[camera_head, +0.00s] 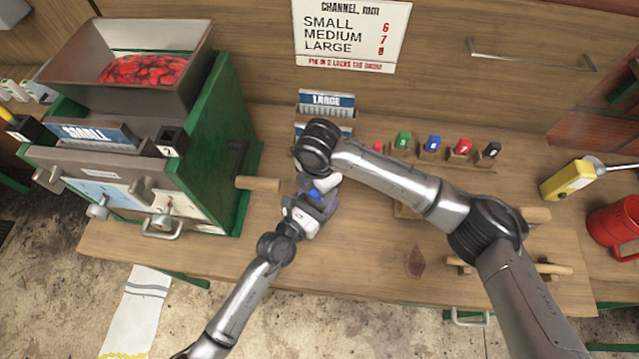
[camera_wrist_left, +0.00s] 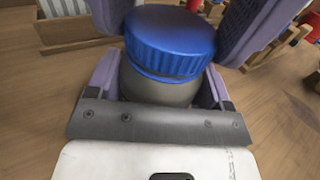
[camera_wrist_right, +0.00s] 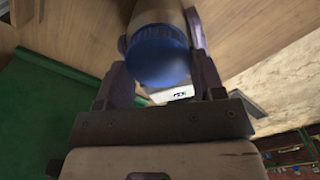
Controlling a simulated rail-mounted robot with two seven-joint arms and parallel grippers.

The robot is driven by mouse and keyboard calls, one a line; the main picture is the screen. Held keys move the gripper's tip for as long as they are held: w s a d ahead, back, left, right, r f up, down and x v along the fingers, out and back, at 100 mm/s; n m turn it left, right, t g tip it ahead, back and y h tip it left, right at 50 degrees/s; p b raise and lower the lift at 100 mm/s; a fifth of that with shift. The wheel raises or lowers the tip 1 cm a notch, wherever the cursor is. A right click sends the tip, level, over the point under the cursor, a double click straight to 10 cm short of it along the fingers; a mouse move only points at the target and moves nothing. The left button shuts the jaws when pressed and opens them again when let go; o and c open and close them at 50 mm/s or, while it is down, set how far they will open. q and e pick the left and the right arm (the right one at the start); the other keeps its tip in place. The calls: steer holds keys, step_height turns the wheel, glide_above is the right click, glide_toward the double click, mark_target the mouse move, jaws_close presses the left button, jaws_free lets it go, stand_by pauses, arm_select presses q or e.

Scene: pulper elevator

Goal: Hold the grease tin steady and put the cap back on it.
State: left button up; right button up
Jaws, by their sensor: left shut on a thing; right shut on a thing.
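The grease tin (camera_wrist_left: 160,90) is a grey, round container, seen close in the left wrist view. Its ribbed blue cap (camera_wrist_left: 170,42) sits over the tin's top and looks about level; I cannot tell whether it is screwed down. The cap also shows in the right wrist view (camera_wrist_right: 157,55) and as a small blue patch in the head view (camera_head: 316,194). My left gripper (camera_head: 317,204) is shut on the tin's body. My right gripper (camera_head: 324,186) comes from above and is shut on the cap. The two grippers hide most of the tin in the head view.
A green pulper (camera_head: 225,140) with a hopper of red fruit stands left; its wooden crank handle (camera_head: 258,184) juts toward my grippers. Card holders (camera_head: 326,103) and several coloured blocks (camera_head: 432,144) stand behind. A yellow can (camera_head: 568,180) and red mug (camera_head: 615,226) are at right.

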steer(key=m, duration=0.4)
steer(key=shift+a+m, duration=0.1)
steer(key=shift+m, duration=0.2)
steer(key=m, duration=0.4)
steer(key=shift+w, duration=0.2)
steer(key=m, duration=0.7)
steer(key=shift+w, duration=0.1)
steer(key=m, duration=0.7)
steer(key=shift+w, duration=0.1)
steer(key=m, duration=0.5)
steer(key=shift+d, duration=0.3)
steer(key=m, duration=0.4)
steer(key=shift+d, duration=0.15)
steer(key=o, duration=0.9)
